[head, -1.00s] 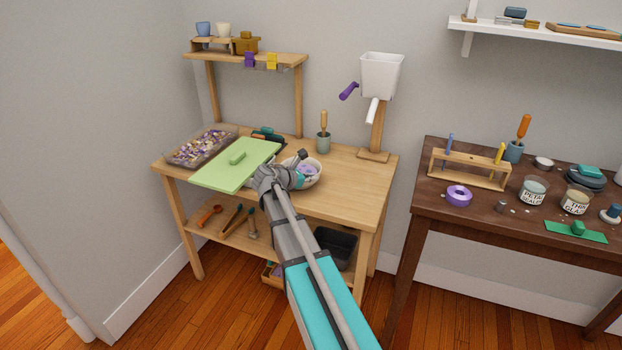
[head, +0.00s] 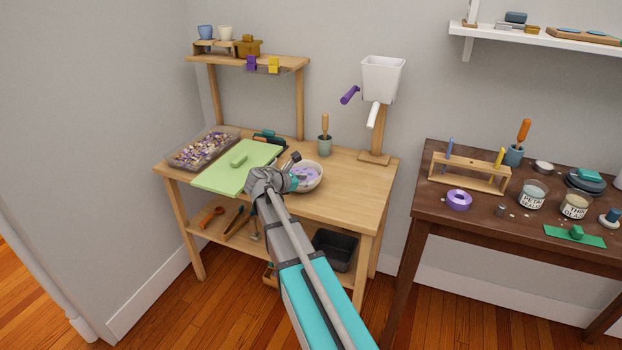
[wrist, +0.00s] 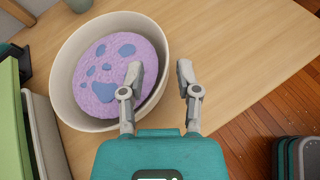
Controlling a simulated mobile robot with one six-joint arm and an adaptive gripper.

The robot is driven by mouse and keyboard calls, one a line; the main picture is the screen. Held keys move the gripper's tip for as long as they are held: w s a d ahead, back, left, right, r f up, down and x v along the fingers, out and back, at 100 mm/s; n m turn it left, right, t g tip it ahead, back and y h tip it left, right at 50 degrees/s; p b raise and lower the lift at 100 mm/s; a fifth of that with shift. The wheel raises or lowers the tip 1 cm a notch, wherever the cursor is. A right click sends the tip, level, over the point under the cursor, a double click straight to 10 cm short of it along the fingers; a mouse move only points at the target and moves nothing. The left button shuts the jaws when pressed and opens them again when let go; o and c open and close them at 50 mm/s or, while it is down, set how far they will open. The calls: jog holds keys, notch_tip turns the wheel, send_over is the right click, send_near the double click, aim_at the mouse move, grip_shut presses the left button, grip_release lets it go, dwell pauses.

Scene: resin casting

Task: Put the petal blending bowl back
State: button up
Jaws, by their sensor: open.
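The petal blending bowl (head: 314,184) is a cream bowl with a speckled lilac filling and blue patches. It stands upright on the light wooden workbench (head: 345,195), right of the green lid or board. In the wrist view the bowl (wrist: 66,92) fills the upper left. My gripper (wrist: 164,72) is open, with its left finger over the filling inside the rim and its right finger outside, over bare wood. The bowl's wall lies between the fingers; I cannot tell whether they touch it. In the head view my gripper (head: 294,171) partly hides the bowl's left side.
A green board (head: 235,172) and a clear tray of petals (head: 196,162) lie left of the bowl. A tool cup (head: 325,148) and a white hopper (head: 382,80) stand behind. The bench's right front is clear. A dark table (head: 425,200) stands right.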

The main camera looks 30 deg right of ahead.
jog(key=p+v, duration=0.3)
jog(key=v, duration=0.6)
jog(key=shift+s+f, duration=0.1)
dwell(0.4)
jog(key=s+a+f+m+g+y, duration=0.1)
jog(key=s+a+f+m+y, duration=0.4)
jog(key=s+m, duration=0.4)
jog(key=s+a+f+m+g+y, duration=0.2)
jog(key=s+a+f+m+y, duration=0.4)
jog(key=s+a+m+y, duration=0.2)
jog(key=s+a+m, duration=0.1)
jog(key=s+m, duration=0.1)
jog(key=shift+s+f, duration=0.15)
jog(key=shift+s, duration=0.25)
